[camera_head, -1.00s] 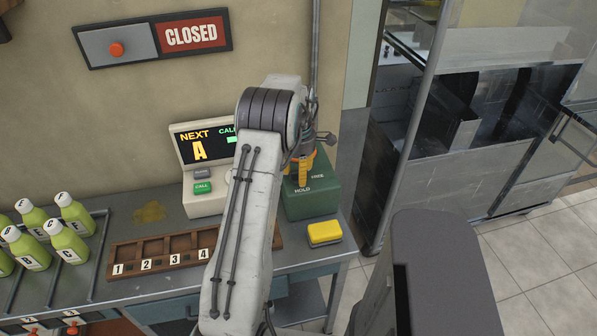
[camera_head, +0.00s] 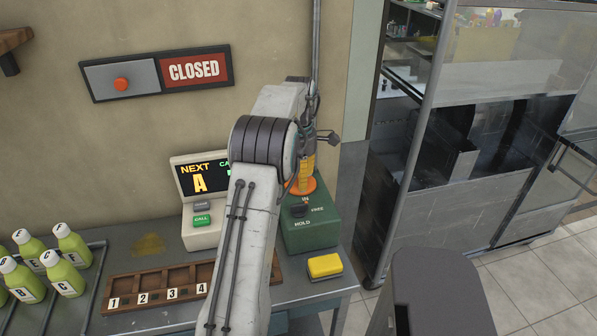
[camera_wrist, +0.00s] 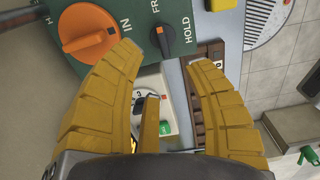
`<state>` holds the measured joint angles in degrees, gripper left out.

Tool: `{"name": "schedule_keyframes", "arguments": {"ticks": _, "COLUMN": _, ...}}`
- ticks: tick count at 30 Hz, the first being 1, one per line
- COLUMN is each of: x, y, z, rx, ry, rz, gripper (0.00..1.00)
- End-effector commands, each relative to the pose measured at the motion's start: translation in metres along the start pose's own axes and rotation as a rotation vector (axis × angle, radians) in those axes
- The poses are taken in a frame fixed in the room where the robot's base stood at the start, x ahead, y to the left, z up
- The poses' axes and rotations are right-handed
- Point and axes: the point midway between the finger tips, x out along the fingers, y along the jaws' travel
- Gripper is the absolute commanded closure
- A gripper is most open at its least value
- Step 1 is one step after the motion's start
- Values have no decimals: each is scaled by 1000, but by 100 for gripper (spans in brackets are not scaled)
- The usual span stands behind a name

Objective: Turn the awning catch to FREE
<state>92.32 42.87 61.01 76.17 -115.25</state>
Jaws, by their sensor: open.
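The awning catch looks to be the small dark knob (camera_head: 299,210) on the green box (camera_head: 322,232), beside the words FREE and HOLD. My gripper (camera_head: 304,172) is above and behind the knob in the head view, partly hidden by my arm. In the wrist view its yellow fingers (camera_wrist: 165,60) are spread, with nothing between them, apparently clear of the knob.
An orange dial (camera_wrist: 92,35) marked IN sits close to the knob, near my left finger. The order console (camera_head: 204,213), numbered wooden rack (camera_head: 155,294) and yellow block (camera_head: 325,266) stand on the counter. Green bottles (camera_head: 66,247) are at left. A vertical pipe (camera_head: 316,45) rises behind the box.

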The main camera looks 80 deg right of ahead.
Motion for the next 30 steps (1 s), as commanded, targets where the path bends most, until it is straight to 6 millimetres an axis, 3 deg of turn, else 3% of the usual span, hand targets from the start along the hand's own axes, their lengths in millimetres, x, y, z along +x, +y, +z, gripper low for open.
{"name": "schedule_keyframes", "arguments": {"ticks": 9, "x": -17, "y": 0, "z": 0, "rx": 0, "ry": 0, "rz": 0, "gripper": 54}}
{"name": "schedule_keyframes", "arguments": {"ticks": 30, "x": -17, "y": 0, "z": 0, "rx": 0, "ry": 0, "rz": -1, "gripper": 54}}
